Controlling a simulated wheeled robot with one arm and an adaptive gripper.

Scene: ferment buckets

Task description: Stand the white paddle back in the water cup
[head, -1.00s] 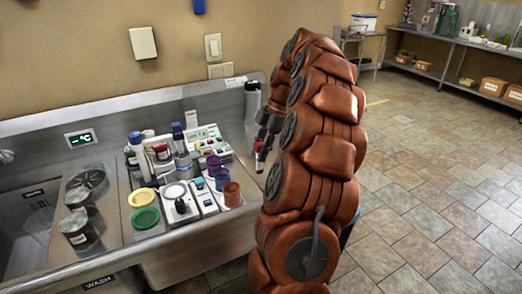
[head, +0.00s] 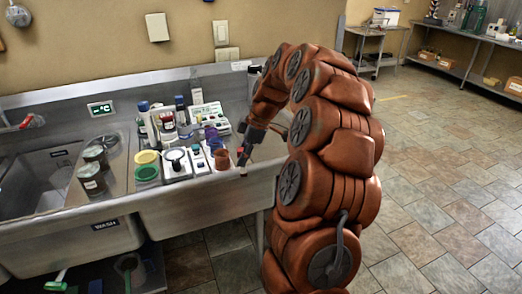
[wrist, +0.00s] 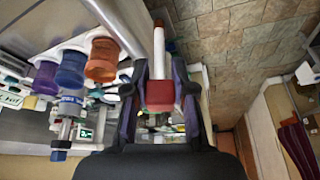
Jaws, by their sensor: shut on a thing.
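My gripper (head: 243,155) is at the sink's front right, just right of the brown-orange cup (head: 222,159). In the wrist view, my gripper (wrist: 160,92) is shut on a red block-like grip. A slim white shaft with a reddish-brown end, apparently the white paddle (wrist: 159,47), extends from it beyond the fingers. The orange cup (wrist: 102,60), a blue cup (wrist: 71,68) and a purple cup (wrist: 46,77) stand in a row left of the gripper. I cannot tell which vessel is the water cup.
The steel sink counter (head: 215,195) holds a green dish (head: 147,173), a yellow dish (head: 146,157), dark jars (head: 91,178), several bottles and white instruments. A sink basin (head: 45,180) is at left. Tiled floor (head: 440,190) is open at right.

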